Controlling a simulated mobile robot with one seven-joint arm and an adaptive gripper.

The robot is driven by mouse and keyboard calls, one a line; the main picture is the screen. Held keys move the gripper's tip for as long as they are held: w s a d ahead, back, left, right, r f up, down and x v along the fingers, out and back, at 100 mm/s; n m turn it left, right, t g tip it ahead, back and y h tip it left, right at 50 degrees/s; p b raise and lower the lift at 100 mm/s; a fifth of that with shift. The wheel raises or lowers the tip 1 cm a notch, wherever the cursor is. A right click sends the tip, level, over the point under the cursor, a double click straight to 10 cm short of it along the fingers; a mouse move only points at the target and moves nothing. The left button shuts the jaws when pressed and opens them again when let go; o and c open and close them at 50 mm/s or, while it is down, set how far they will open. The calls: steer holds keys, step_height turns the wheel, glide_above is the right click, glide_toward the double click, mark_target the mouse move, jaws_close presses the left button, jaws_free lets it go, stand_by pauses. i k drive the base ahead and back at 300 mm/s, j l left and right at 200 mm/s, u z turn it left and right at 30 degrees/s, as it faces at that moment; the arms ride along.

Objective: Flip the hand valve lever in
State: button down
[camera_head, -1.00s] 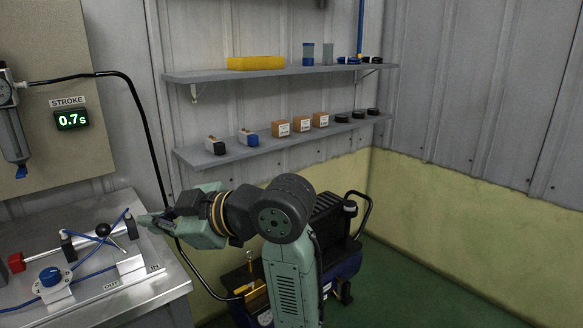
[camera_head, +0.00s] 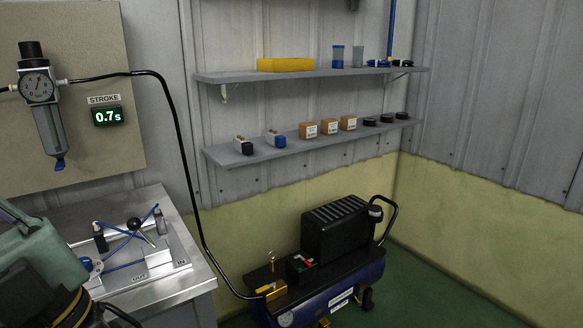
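The hand valve lever has a black ball knob (camera_head: 134,224) on a thin rod, tilted up toward the left above the valve on the metal bench (camera_head: 178,292). OUT and IN labels (camera_head: 182,264) are on the plate in front of it. My gripper (camera_head: 40,250) is at the lower left edge, left of and nearer than the lever, apart from the knob in the picture. The gripper hides the left part of the bench, including the red block.
A blue knob (camera_head: 86,264) is partly hidden beside my gripper. Blue tubes (camera_head: 125,265) cross the valve area. A stroke display (camera_head: 106,117) reads 0.7 s. A black hose (camera_head: 188,190) runs down to the compressor (camera_head: 325,275). Shelves (camera_head: 240,155) are on the wall.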

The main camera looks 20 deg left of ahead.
mark_target(134, 223)
steer(key=u, duration=1.4)
